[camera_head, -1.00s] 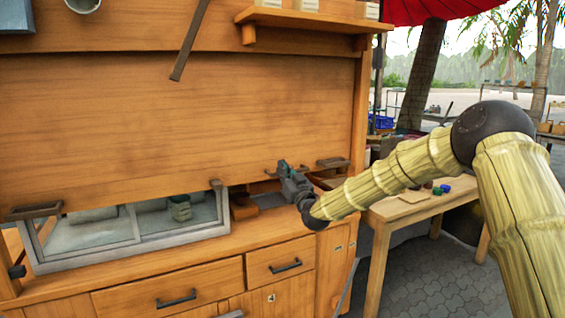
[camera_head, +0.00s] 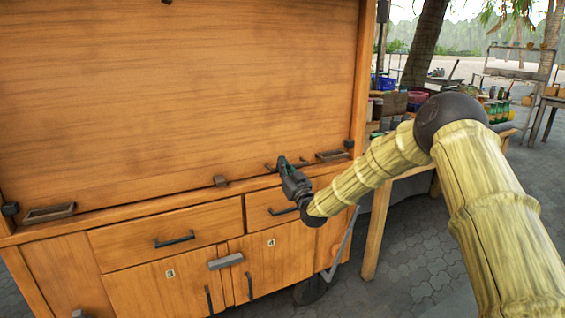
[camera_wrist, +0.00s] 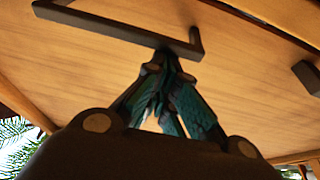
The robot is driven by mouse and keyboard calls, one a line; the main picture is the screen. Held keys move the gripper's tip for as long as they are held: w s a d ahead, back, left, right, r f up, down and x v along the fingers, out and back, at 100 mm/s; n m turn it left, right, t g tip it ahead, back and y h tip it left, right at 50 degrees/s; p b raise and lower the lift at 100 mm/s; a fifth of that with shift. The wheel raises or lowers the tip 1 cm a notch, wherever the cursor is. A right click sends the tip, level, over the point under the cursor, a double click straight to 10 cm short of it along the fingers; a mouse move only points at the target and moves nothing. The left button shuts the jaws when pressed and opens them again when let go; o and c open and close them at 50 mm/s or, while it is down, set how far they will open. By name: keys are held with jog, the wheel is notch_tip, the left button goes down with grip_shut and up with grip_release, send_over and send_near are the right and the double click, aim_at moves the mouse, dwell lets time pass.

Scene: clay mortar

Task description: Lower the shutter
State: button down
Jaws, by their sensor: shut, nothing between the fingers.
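The wooden shutter (camera_head: 160,90) is a wide orange-brown panel that hangs down to about counter level. Its bottom edge appears to meet the counter, though any small gap is hard to tell. My gripper (camera_head: 283,162) is at the lower right part of the shutter, by a dark bar handle partly hidden behind it. In the wrist view, the dark handle (camera_wrist: 110,23) runs across the wooden panel (camera_wrist: 235,70). My gripper's teal-padded fingers (camera_wrist: 163,58) are shut and empty, with their tips at or just below the handle; contact is unclear.
Below are drawers with a dark pull (camera_head: 175,239) and numbered cupboard doors (camera_head: 165,290). To the right stand a side table (camera_head: 380,215) and open paving (camera_head: 425,265).

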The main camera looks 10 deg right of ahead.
jog(key=shift+s+f, duration=0.1)
jog(key=shift+f, duration=0.25)
